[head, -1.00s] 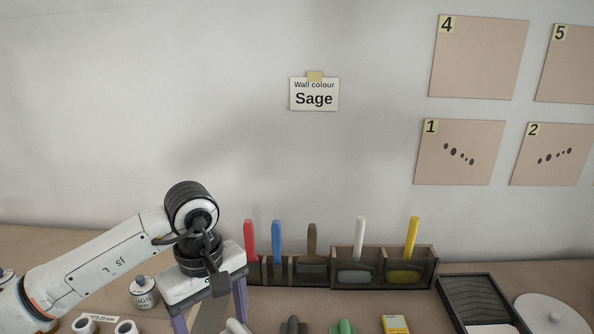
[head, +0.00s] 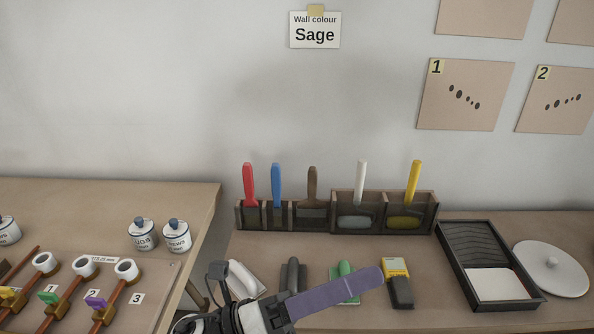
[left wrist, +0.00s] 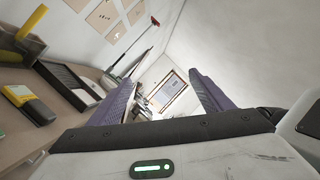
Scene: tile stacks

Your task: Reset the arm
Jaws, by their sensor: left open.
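My left gripper (head: 340,291) reaches in at the bottom middle of the head view, its purple finger pointing right, over the front of the right-hand bench. In the left wrist view its two purple fingers (left wrist: 160,88) stand well apart with nothing between them. It is open and empty. My right gripper is not in view.
A rack (head: 385,212) of coloured-handled tools stands at the bench's back. A yellow-and-black item (head: 398,285), a black tray (head: 455,262) and a white lid (head: 550,268) lie to the right.

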